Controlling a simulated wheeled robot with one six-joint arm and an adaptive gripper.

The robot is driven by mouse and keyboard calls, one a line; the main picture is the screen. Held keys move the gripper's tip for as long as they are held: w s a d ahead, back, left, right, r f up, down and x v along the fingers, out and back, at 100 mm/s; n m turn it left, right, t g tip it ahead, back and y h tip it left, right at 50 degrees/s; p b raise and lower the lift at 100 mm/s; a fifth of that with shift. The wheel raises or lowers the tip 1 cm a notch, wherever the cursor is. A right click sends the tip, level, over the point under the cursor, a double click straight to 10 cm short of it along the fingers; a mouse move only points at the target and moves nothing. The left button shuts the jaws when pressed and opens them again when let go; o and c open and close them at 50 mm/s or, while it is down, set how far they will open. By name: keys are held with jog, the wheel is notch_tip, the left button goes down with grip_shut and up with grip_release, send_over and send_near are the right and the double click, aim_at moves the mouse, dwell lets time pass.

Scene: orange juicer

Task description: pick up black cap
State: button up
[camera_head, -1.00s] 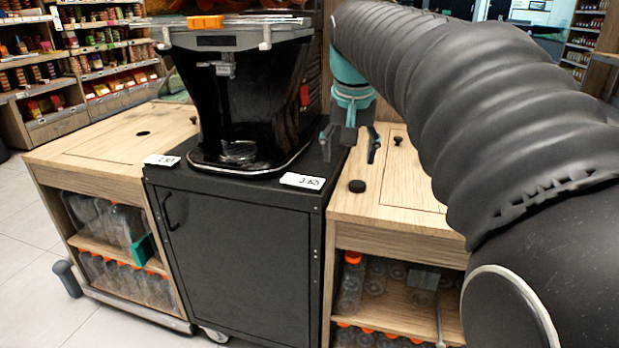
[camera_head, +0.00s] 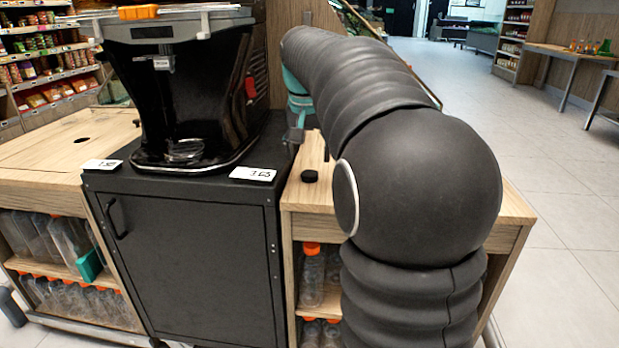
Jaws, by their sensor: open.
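The black cap (camera_head: 310,176) is a small dark round disc lying on the wooden counter top, near its front left edge and just right of the black cabinet. My gripper (camera_head: 308,144) hangs from the teal wrist behind and above the cap, apart from it. It is open, with nothing seen between its fingers. My thick black arm hides part of the gripper and much of the counter on the right.
The black juicer (camera_head: 190,95) stands on the black cabinet (camera_head: 195,262), left of the cap. A white price tag (camera_head: 252,174) lies near the cabinet's right front edge. Bottles with orange caps (camera_head: 312,272) stand on the shelf below. Open floor lies to the right.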

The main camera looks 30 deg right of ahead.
aim_at(310, 173)
jog(key=shift+b+x, duration=0.5)
jog(key=shift+x, duration=2.2)
jog(key=shift+w+d, duration=0.1)
jog(key=c, duration=0.7)
